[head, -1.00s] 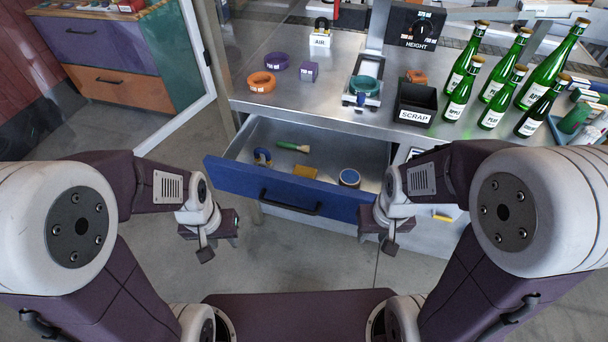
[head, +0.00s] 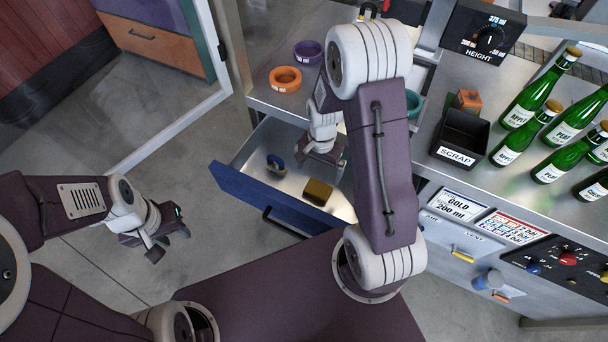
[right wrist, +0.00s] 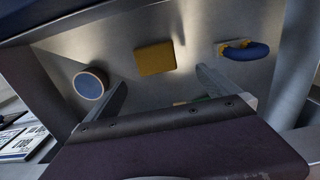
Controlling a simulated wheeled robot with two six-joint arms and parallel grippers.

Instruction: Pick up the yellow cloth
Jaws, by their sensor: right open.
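The yellow cloth (head: 317,192), a small folded pad, lies flat on the floor of the open blue-fronted drawer (head: 262,200). In the right wrist view the cloth (right wrist: 155,57) lies ahead of and roughly between my right fingertips, not touching them. My right gripper (head: 322,155) is over the drawer, behind the cloth in the head view, partly hidden by its own arm. It is open and empty, with both fingers (right wrist: 160,88) apart in the wrist view. My left gripper (head: 166,240) hangs over the floor left of the drawer, fingers apart and empty.
The bench above holds an orange ring (head: 285,79), a purple ring (head: 308,51), a black scrap bin (head: 461,137) and several green bottles (head: 525,105). The drawer walls enclose the cloth.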

